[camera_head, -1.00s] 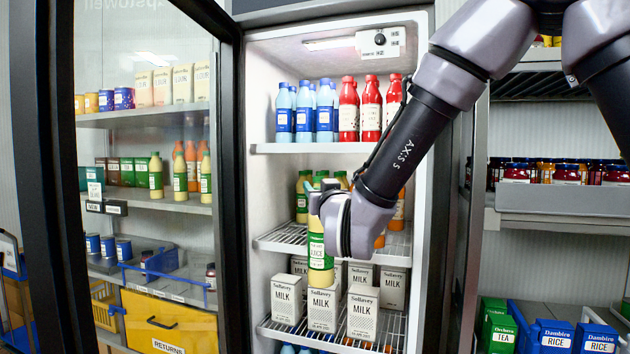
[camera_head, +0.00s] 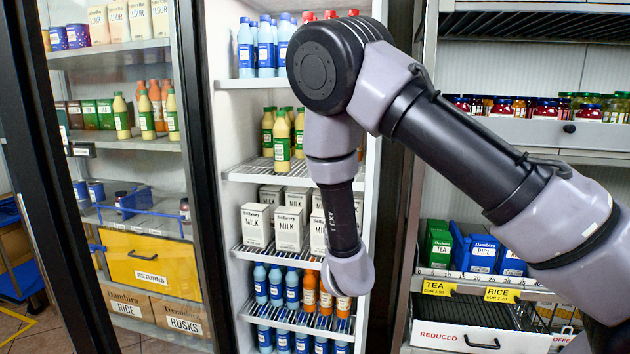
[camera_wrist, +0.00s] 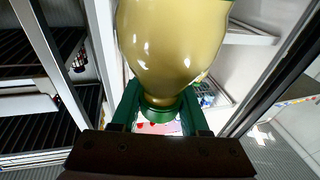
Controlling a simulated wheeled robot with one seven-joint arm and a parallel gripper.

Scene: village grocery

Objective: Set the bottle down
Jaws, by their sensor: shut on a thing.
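In the wrist view my gripper (camera_wrist: 160,116) is shut on a bottle (camera_wrist: 172,45) at its green cap and neck. The bottle is smooth and yellow-cream, and only its shoulder and part of its body show. In the head view my arm and wrist hang in front of the open fridge's right side. They hide the gripper and the held bottle there. I cannot tell from these views whether the bottle's base touches anything.
Fridge shelves hold juice bottles (camera_head: 282,136), milk cartons (camera_head: 289,229), and blue bottles (camera_head: 276,286). The open glass door stands left.

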